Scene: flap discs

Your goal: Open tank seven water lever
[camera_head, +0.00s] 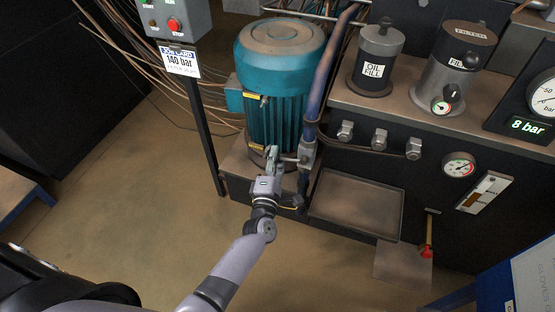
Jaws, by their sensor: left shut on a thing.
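My left gripper (272,160) reaches up from the bottom of the head view to the foot of the teal motor. It is shut on a small lever at the valve (305,154) on the blue pipe (318,85). The gripper's fingers hide most of the lever, so its exact angle is hard to tell. No tank number is readable at this valve. My right gripper is not in view.
The teal motor (282,80) stands just behind the gripper. A shallow tray (357,203) is to the right, below several pipe fittings (379,139). A control post with a red button (174,25) stands left. A red-handled item (426,252) hangs lower right. Open floor lies left.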

